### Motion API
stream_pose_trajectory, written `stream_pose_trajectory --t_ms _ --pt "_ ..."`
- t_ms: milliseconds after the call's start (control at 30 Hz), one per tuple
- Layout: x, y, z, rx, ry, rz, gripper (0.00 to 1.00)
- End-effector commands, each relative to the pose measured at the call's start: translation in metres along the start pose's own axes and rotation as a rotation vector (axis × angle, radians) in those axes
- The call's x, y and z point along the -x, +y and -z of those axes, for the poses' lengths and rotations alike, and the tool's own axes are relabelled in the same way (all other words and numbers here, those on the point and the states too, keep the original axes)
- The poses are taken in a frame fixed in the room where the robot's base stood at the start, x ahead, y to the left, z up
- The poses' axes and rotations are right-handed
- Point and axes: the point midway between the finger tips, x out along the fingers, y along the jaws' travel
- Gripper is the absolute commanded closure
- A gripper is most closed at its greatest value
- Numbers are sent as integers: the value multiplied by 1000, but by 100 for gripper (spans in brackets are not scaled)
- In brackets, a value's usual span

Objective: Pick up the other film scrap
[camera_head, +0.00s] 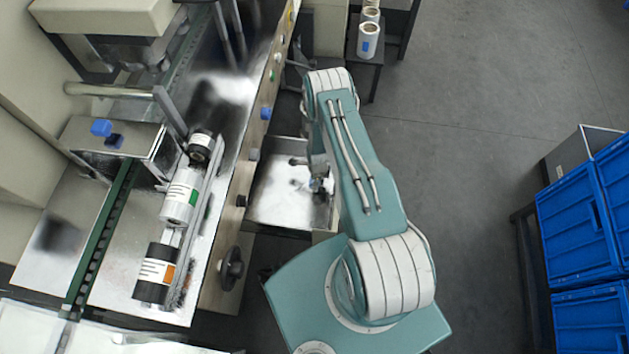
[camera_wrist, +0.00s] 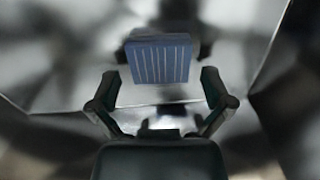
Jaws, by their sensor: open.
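A blue piece with pale vertical stripes (camera_wrist: 159,60) shows in the wrist view, over a shiny metal surface. I take it to be the film scrap, though its shape looks block-like. My gripper (camera_wrist: 159,77) is open, one finger to each side of the piece's lower edge, with gaps on both sides. Whether the piece lies between the fingers or beyond them I cannot tell. In the head view my gripper (camera_head: 318,185) is small, over the metal tray (camera_head: 270,207) beside the machine; the piece is not clear there. Two blue pieces (camera_head: 101,128) sit on the machine at the left.
Film rolls (camera_head: 181,195) lie along the machine bed. A hand wheel (camera_head: 231,268) and knobs stick out of its front panel beside the tray. A small stand with white rolls (camera_head: 368,40) is at the back. Blue crates (camera_head: 580,235) stand at the right. The floor (camera_head: 480,130) between is clear.

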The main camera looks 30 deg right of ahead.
Motion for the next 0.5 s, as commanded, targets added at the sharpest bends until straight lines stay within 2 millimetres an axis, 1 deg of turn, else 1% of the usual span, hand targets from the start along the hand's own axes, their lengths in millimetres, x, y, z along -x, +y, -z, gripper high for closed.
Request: stream_pose_trajectory --t_ms 33,67,167,267,300,500 --pt "0 0 0 0 0 0 0" --pt "0 0 0 0 0 0 13" --pt "0 0 0 0 0 0 27" --pt "0 0 0 0 0 0 42" --pt "0 0 0 0 0 0 44" --pt "0 0 0 0 0 0 44"
